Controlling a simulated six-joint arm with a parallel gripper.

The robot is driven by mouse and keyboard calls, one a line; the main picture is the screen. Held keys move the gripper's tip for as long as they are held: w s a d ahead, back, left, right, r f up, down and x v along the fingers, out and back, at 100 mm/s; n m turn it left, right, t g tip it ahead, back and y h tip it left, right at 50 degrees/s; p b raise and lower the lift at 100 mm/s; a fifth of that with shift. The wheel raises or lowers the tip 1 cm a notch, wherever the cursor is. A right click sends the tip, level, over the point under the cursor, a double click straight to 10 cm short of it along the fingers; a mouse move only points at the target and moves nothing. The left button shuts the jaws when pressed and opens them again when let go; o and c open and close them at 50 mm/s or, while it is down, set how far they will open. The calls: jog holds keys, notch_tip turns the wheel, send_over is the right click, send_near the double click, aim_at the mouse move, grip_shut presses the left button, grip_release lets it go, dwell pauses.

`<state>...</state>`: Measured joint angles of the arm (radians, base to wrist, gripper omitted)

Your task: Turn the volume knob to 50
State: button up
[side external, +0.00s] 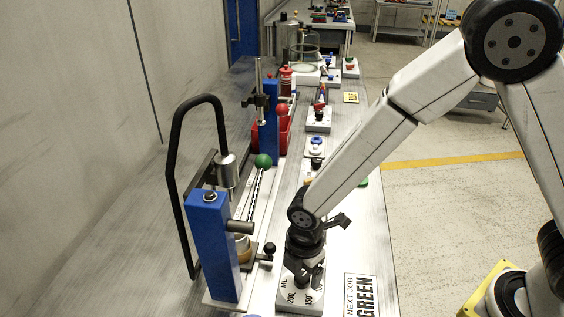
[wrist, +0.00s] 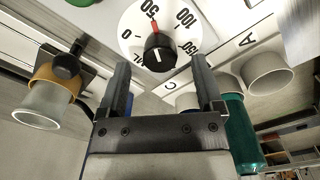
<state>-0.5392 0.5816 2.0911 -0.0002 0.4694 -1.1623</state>
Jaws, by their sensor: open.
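A red mark at the knob's edge lies just under the 50. My gripper (wrist: 160,62) is open, with one finger on either side of the knob in the picture. I cannot tell whether the fingers touch it. In the side view my gripper (side external: 306,272) is low over the dial plate (side external: 290,298), hiding the knob.
A blue pump stand (side external: 213,245) with a black curved handle stands left of my gripper. A sign (side external: 361,295) reads NEXT JOB GREEN. The wrist view shows a yellow-collared nozzle (wrist: 42,78), a green bottle (wrist: 243,135) and a white cup (wrist: 270,75). A red bin (side external: 285,135) stands farther back.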

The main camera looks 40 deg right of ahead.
aim_at(302, 277)
jog(key=shift+r, duration=2.9)
jog(key=s+d+r+m+t, duration=0.1)
jog(key=s+d+m, duration=0.1)
jog(key=d+m, duration=0.7)
jog(key=s+d+r+m+t, duration=0.1)
jog(key=s+d+r+m, duration=0.1)
jog(key=d+m, duration=0.8)
jog(key=shift+s+d+r+m+t, duration=0.2)
jog(key=shift+r+m+t, duration=0.1)
